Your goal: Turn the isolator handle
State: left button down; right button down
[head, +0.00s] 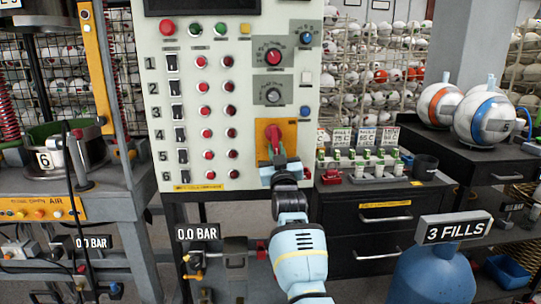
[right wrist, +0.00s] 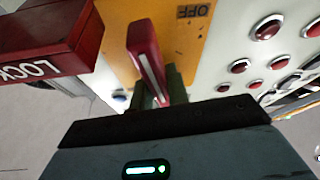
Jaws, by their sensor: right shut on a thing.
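The isolator handle (head: 274,138) is red and sits on a yellow plate (head: 291,128) at the lower right of the pale control panel. In the head view it points nearly straight up and down. My right gripper (head: 278,160) is at its lower end. In the right wrist view the red handle (right wrist: 146,58), with a white stripe, stands between the greenish fingers of my right gripper (right wrist: 160,92), which is shut on it. An OFF label (right wrist: 195,12) shows upside down on the plate. The gripper hides the handle's lower end in the head view. My left gripper is out of view.
The panel (head: 225,150) carries numbered rows of switches and red buttons. A red block with LOCK lettering (right wrist: 45,38) is close to the gripper. A black drawer cabinet (head: 375,225) stands right of the panel, a press with a ball (head: 48,160) left. A blue cylinder (head: 432,275) is at front right.

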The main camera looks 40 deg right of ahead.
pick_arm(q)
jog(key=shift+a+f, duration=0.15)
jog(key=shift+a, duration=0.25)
pick_arm(e)
jog(key=shift+w+a+m+g+h, duration=0.15)
jog(key=shift+m+h, duration=0.1)
jog(key=shift+m, duration=0.3)
jog(key=shift+a+m+g+h, duration=0.15)
jog(key=shift+m+h, duration=0.1)
jog(key=shift+m, duration=0.3)
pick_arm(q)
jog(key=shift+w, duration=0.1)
pick_arm(e)
jog(key=shift+m, duration=0.3)
jog(key=c, duration=1.4)
grip_release()
jog(key=shift+o, duration=0.2)
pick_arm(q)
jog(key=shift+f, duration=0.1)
pick_arm(e)
jog(key=v, duration=0.7)
jog(key=shift+s+a+f, duration=0.2)
jog(key=shift+s+a, duration=0.05)
jog(key=shift+s, duration=0.05)
